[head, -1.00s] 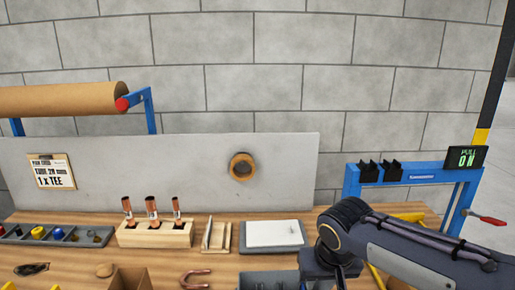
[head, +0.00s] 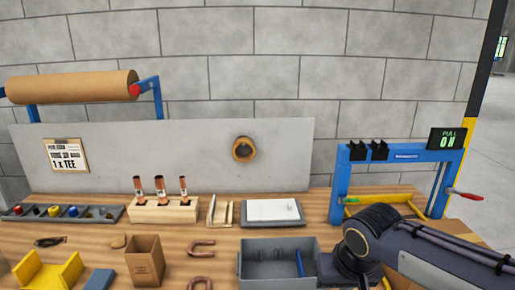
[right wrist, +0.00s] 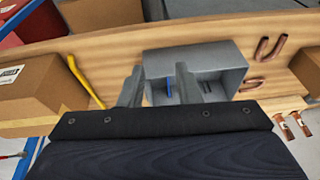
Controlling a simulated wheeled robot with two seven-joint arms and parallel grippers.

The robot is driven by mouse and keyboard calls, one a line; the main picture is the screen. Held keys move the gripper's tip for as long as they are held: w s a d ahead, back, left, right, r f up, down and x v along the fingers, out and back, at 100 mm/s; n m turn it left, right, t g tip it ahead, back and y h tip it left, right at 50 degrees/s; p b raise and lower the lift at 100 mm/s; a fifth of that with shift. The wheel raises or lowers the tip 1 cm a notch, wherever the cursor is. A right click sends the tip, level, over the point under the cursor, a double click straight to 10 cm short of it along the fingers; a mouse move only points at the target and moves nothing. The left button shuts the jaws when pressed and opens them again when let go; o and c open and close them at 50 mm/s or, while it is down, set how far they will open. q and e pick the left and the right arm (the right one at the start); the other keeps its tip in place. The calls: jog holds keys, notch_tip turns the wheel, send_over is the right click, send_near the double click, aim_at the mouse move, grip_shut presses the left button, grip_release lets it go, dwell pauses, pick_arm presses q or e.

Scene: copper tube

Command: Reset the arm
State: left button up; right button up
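My right arm (head: 430,252) comes in from the right over the wooden bench in the head view, with its wrist beside the grey bin. The right gripper itself is not clear there. In the right wrist view, my right gripper (right wrist: 166,82) has its two grey fingers spread apart with nothing held between them. The grey bin (right wrist: 228,60) shows beyond the fingers, with a blue stick (right wrist: 170,86) inside. The bin also shows in the head view (head: 262,266). My left gripper is not in view.
Copper tubes (head: 161,188) stand in a wooden block. Copper U-bends (head: 201,249), a cardboard box (head: 145,262) and a yellow cradle (head: 50,272) lie on the bench. A blue pull-test frame (head: 400,152) stands right, its display reading "PULL ON". A white pad (head: 272,209) lies behind the bin.

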jog(key=s+d+f+m+t+y+b, duration=0.1)
jog(key=s+d+f+b, duration=0.1)
jog(key=s+f+b, duration=0.2)
jog(key=s+d+f+t+y+b, duration=0.1)
jog(key=s+d+f+y+b, duration=0.1)
jog(key=s+f, duration=0.6)
jog(key=s+d+b, duration=0.1)
jog(key=s+b, duration=0.1)
jog(key=s, duration=0.3)
jog(key=shift+s+f+m, duration=0.15)
jog(key=shift+f+m, duration=0.2)
jog(key=shift+m, duration=0.05)
jog(key=shift+a, duration=0.1)
